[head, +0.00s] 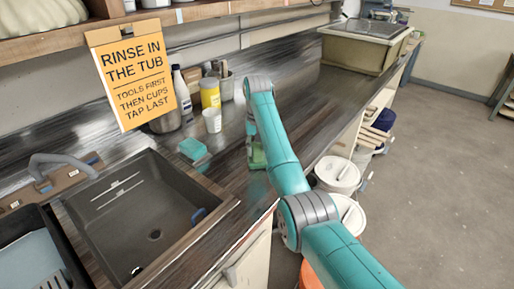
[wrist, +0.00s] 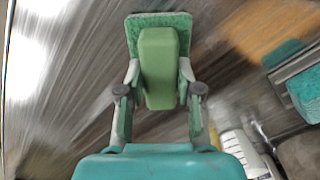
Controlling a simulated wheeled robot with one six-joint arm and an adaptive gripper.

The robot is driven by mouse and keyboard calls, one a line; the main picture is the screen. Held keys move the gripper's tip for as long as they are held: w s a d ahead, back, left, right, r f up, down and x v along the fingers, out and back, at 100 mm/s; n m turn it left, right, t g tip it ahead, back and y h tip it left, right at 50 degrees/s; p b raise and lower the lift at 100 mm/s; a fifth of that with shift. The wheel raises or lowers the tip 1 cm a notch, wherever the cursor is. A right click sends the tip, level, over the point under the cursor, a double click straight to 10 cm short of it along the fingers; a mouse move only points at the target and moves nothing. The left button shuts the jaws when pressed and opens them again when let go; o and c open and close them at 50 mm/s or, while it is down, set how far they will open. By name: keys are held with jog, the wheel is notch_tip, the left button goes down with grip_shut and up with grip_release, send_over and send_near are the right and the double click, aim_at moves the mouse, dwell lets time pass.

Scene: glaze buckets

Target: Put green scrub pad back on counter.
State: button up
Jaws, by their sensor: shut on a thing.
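The green scrub pad (wrist: 160,82), a light green block with a darker teal rough layer, is between the two fingers of my gripper (wrist: 159,72) in the wrist view. The gripper is shut on it. In the head view the pad (head: 257,157) shows at the end of my arm, low over the front part of the dark wood-grain counter (head: 225,165), right of the sink. I cannot tell whether it touches the counter. My arm hides part of the gripper there.
A teal sponge or block (head: 192,148) lies on the counter by the sink (head: 145,210). A tub (head: 355,52) is at the far end. White-lidded buckets (head: 337,172) stand below. The counter's middle is clear.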

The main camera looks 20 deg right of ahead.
jog(key=shift+f, duration=0.1)
jog(key=o, duration=1.1)
